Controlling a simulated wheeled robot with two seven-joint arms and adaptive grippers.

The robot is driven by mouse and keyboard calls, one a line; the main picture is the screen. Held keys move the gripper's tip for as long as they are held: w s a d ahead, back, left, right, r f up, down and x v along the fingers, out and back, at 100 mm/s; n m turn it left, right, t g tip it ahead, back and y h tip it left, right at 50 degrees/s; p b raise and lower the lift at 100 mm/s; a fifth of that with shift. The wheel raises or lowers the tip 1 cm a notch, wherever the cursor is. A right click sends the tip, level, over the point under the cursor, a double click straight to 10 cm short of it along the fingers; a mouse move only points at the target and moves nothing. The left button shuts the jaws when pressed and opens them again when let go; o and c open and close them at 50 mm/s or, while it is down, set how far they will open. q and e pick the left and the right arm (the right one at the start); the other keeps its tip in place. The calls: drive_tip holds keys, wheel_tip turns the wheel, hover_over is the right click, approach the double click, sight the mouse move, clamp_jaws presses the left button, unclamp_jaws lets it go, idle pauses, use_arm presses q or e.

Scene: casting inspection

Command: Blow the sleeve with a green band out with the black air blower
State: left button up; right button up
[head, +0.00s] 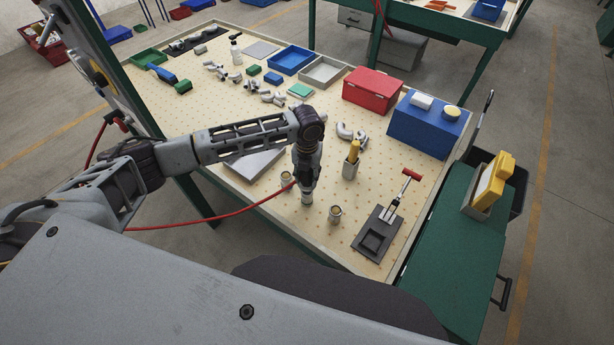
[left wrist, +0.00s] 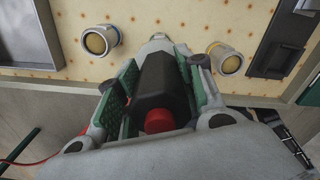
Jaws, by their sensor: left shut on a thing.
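My left gripper (head: 306,178) points down over the near part of the pegboard table, shut on the black air blower (left wrist: 160,85). The blower's red end (left wrist: 159,120) faces the left wrist camera. A pale metal sleeve (head: 307,198) shows directly under the gripper; its top edge also shows past the blower in the left wrist view (left wrist: 158,37). It looks faintly greenish there, but its band is mostly hidden, as is any gap to the nozzle. A sleeve with a bluish band (left wrist: 101,40) stands to its left, and one with a yellowish band (left wrist: 227,58) to its right. My right gripper is out of view.
A red hose (head: 225,214) runs left from the gripper. A dark fixture with a red-handled clamp (head: 378,238) lies right of the sleeves. A yellow-handled brush in a holder (head: 351,165) stands behind them. A grey metal tray (head: 252,166) lies to the left.

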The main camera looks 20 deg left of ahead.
use_arm(q)
drive_tip(key=shift+r, duration=2.25)
drive_tip(key=shift+n, duration=0.3)
